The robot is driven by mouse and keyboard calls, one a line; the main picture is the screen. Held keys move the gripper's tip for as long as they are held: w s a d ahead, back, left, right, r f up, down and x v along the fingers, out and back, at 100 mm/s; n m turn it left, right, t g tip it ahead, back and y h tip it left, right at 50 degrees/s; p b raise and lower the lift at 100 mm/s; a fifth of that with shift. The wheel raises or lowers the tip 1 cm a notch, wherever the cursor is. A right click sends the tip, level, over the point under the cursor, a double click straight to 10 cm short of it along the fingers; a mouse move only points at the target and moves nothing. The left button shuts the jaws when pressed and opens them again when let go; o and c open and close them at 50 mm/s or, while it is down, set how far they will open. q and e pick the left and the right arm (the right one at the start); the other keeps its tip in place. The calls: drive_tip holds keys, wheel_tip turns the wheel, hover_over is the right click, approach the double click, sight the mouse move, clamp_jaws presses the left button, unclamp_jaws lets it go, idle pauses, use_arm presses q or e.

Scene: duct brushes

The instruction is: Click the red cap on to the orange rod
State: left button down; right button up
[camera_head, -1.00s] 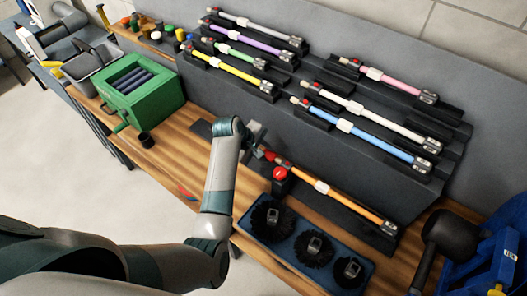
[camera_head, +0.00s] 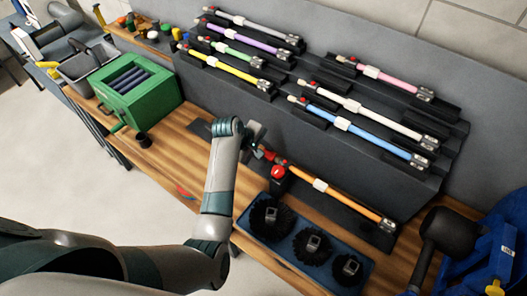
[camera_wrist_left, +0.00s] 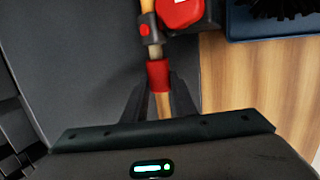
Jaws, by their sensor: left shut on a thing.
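The orange rod (camera_head: 345,199) lies in a dark holder on the wooden bench, slanting down to the right. My left gripper (camera_wrist_left: 158,100) is at its upper left end, shut on the red cap (camera_wrist_left: 158,74). The cap also shows in the head view (camera_head: 268,154). In the left wrist view a tan shaft runs behind the cap between the fingers. The cap lines up with the tan end of the rod, just below the rod's grey collar with a red button (camera_wrist_left: 145,30). I cannot tell whether cap and rod are locked together. My right gripper is out of view.
A red-topped block (camera_head: 278,173) stands close beside the rod's end. A blue tray (camera_head: 339,257) of black brushes lies in front. Several coloured rods rest on the grey rack (camera_head: 300,150) behind. A green box (camera_head: 150,100) stands left; a black mallet (camera_head: 450,230) is at right.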

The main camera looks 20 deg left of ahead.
use_arm(q)
drive_tip(key=shift+s+d, duration=0.3)
drive_tip(key=shift+d, duration=0.6)
drive_tip(key=c, duration=1.4)
unclamp_jaws()
drive_tip(key=shift+a+r, duration=0.1)
drive_tip(key=shift+r, duration=0.05)
drive_tip(key=shift+b+v, duration=0.85)
drive_tip(key=shift+v, duration=7.75)
drive_tip(key=shift+s, duration=0.1)
